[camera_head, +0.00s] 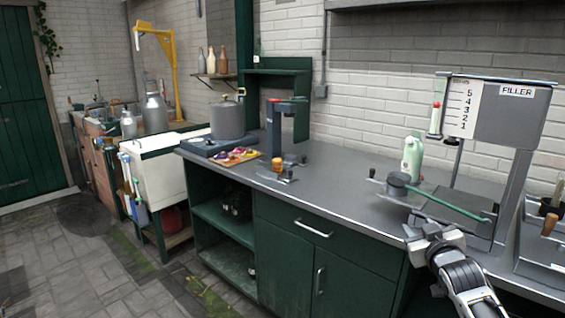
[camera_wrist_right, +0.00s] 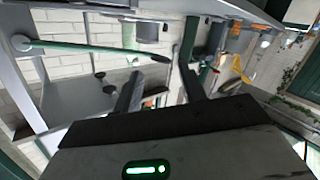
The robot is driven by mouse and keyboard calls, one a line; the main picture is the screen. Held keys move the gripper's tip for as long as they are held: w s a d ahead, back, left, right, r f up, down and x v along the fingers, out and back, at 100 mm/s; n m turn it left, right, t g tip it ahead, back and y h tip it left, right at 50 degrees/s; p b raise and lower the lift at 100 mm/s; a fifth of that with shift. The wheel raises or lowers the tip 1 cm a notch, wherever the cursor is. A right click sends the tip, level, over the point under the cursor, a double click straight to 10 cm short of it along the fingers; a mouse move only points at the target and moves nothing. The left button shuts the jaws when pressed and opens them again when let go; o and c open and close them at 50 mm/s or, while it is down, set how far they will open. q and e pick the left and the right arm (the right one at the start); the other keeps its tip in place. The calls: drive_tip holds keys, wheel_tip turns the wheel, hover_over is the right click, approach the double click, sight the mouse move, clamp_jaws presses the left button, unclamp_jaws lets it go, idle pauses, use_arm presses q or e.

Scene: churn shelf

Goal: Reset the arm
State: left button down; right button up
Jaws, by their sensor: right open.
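My right arm comes in from the lower right in the head view. Its gripper (camera_head: 416,233) is open and empty, at the front edge of the grey counter, below the green lever of the filler (camera_head: 498,112). In the right wrist view the two dark fingers stand apart with nothing between them (camera_wrist_right: 162,82). The lever (camera_wrist_right: 85,47) shows there too, apart from the fingers. My left gripper is in neither view.
A pale green bottle (camera_head: 412,158) stands at the counter's back. A grey pot (camera_head: 227,120) and a small tray of colourful items (camera_head: 236,156) are further left. The counter's middle (camera_head: 335,185) is mostly clear. Green cabinets (camera_head: 285,245) stand below.

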drive_tip(key=s+a+f+g+y, duration=0.1)
drive_tip(key=s+a+f+g, duration=0.1)
drive_tip(key=s+a+f, duration=0.5)
drive_tip(key=s+a+f+g+y, duration=0.1)
drive_tip(key=s+a+f+y, duration=0.15)
drive_tip(key=s+f, duration=0.75)
drive_tip(key=s+a+f+g, duration=0.1)
drive_tip(key=s+a+f, duration=0.1)
drive_tip(key=s, duration=0.4)
drive_tip(key=s+a+f+g, duration=0.1)
drive_tip(key=s+a+f, duration=0.1)
drive_tip(key=s, duration=0.5)
drive_tip(key=s+a+f+g, duration=0.1)
drive_tip(key=s+a+f, duration=0.1)
drive_tip(key=s+a, duration=0.2)
drive_tip(key=s, duration=0.2)
drive_tip(key=shift+s+a+f+y, duration=0.25)
drive_tip(key=shift+s+f+y, duration=0.1)
drive_tip(key=shift+s+f, duration=0.05)
